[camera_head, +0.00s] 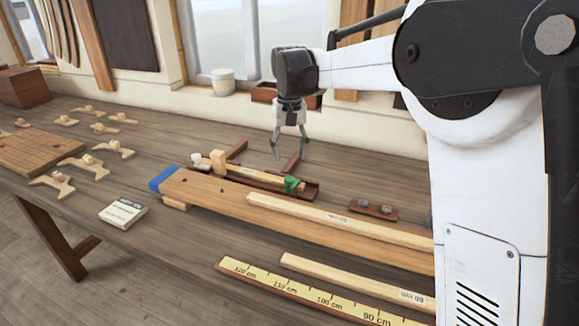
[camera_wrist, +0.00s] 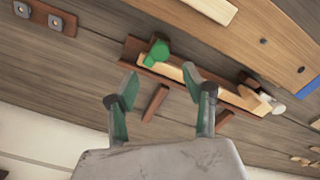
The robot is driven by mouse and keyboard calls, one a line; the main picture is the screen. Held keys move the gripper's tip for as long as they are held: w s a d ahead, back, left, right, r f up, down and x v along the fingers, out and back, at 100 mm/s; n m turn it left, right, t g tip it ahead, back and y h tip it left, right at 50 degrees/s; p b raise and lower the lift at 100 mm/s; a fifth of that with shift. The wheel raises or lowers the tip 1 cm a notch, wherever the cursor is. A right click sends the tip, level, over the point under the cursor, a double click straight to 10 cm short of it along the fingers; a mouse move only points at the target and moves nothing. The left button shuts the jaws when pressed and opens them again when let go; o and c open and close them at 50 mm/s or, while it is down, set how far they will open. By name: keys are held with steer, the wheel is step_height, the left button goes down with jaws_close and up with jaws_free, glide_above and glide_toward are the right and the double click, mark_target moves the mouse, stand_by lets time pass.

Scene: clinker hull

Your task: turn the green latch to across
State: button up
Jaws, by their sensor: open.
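The green latch (camera_head: 293,184) sits at the right end of a narrow brown tray (camera_head: 314,190) on the bench. It also shows in the wrist view (camera_wrist: 158,52), above and between my fingertips. A wooden strip (camera_head: 245,174) lies in the tray, with a wooden block and a white knob (camera_head: 197,158) at its left end. My gripper (camera_head: 290,150) is open and empty. It points down above the bench, behind the tray and apart from the latch. In the wrist view my gripper (camera_wrist: 156,82) has its two fingers spread wide. The latch's exact angle is hard to tell.
A long plank (camera_head: 210,195) with a blue end lies in front of the tray. A small plate with two bolts (camera_head: 373,209) lies to the right. A yellow ruler (camera_head: 300,297) lies at the front. Wooden clamps (camera_head: 105,150) and a white box (camera_head: 123,212) are left.

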steer(key=shift+r, duration=1.75)
steer(key=s+d+r+m+t, duration=0.1)
steer(key=s+d+r+t, duration=0.1)
steer(key=s+d, duration=0.5)
steer(key=s+d+r+t, duration=0.2)
steer(key=s+d, duration=0.2)
steer(key=s, duration=0.7)
steer(key=s+d+f+t, duration=0.1)
steer(key=s+f, duration=0.3)
steer(key=s, duration=0.4)
steer(key=s+d+f+m+t, duration=0.1)
steer(key=s+d+f, duration=0.3)
steer(key=s, duration=0.5)
steer(key=shift+d+f+t, duration=0.2)
steer(key=shift+d+t, duration=0.1)
steer(key=shift+t, duration=0.3)
